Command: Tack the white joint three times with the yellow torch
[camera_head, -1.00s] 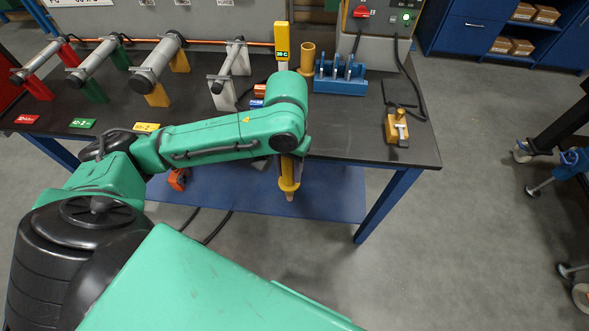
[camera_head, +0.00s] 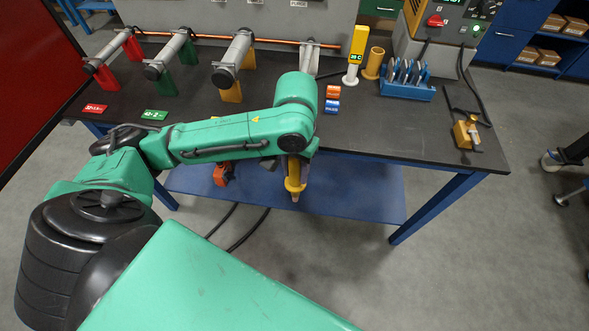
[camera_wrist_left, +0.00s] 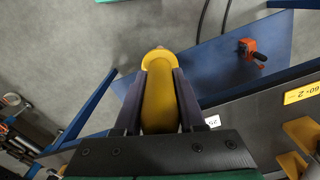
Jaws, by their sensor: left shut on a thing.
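The yellow torch (camera_head: 295,183) hangs nose down from my left gripper (camera_head: 292,160), in front of the table's front edge and above the lower blue shelf. In the left wrist view the yellow torch (camera_wrist_left: 158,108) lies between the two dark fingers of my left gripper (camera_wrist_left: 161,75), which is shut on it. My right gripper is not in view.
Pipe joints on red (camera_head: 108,78), green (camera_head: 160,79) and yellow (camera_head: 230,88) stands are left of the white one. A display stick (camera_head: 356,50), yellow cup (camera_head: 374,62) and blue rack (camera_head: 405,90) stand right of it. A clamp (camera_head: 466,133) sits at the right front corner.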

